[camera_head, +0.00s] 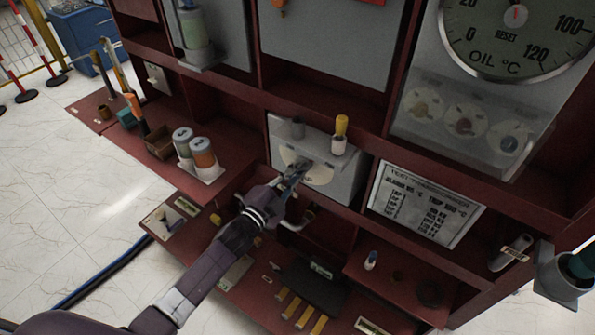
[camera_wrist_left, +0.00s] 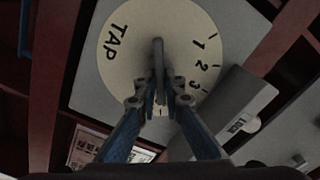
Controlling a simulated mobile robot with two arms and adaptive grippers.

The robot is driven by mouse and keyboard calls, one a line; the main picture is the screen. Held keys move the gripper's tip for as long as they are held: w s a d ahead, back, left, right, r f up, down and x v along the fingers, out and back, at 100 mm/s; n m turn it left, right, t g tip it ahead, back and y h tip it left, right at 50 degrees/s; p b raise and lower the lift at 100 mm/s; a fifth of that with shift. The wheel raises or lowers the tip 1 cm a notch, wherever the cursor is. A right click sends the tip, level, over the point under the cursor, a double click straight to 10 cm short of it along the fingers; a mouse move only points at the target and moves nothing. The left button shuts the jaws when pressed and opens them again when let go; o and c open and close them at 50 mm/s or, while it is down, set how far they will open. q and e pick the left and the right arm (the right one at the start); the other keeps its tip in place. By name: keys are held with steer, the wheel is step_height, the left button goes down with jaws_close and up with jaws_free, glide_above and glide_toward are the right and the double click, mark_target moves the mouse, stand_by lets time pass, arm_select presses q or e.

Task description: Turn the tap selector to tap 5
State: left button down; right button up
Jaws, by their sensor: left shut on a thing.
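The tap selector is a round cream dial (camera_wrist_left: 128,72) on a grey box, marked TAP at its left and 1, 2 and 3 down its right side. The dial also shows in the head view (camera_head: 320,174), partly behind my gripper. A thin grey handle (camera_wrist_left: 158,55) stands up and down at the dial's middle in the wrist view. My left gripper (camera_wrist_left: 161,94) is shut on the lower part of this handle; it also shows in the head view (camera_head: 296,174). The fingers hide the dial's lower part, so I cannot read the numbers there. My right gripper is in neither view.
A yellow-handled item (camera_head: 341,127) stands on top of the grey box (camera_head: 350,178). A printed plate (camera_head: 425,205) is to its right. Two canisters (camera_head: 203,154) stand on the shelf to the left. A large oil gauge (camera_head: 518,30) is at the upper right.

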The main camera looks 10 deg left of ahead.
arm_select(q)
steer(key=shift+f+m, duration=0.1)
steer(key=shift+m, duration=0.2)
stand_by(0.4)
steer(key=c, duration=2)
jaws_free()
steer(key=shift+c, duration=0.2)
steer(key=v, duration=1.2)
